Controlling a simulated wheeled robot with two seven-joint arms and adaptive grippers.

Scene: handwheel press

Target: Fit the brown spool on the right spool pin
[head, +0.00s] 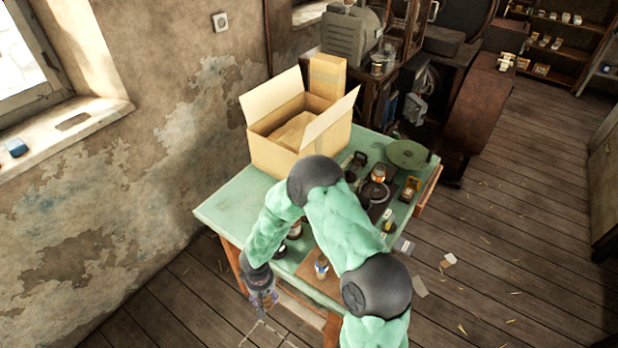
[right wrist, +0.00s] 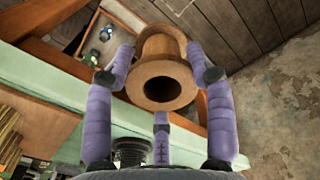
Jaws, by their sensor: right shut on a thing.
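The brown spool (right wrist: 160,75) is held between the purple fingers of my right gripper (right wrist: 162,72) in the right wrist view. Its round bore faces the camera. In the head view my right gripper (head: 263,300) hangs beside the near left edge of the green table, and the spool cannot be made out there. The right spool pin cannot be identified for sure in either view; my right arm covers part of the tabletop. My left gripper is not in view.
The green table (head: 228,205) carries an open cardboard box (head: 272,155), a round green disc (head: 407,154) and several small jars and tools. In the right wrist view a dark ribbed part (right wrist: 132,152) shows below the spool.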

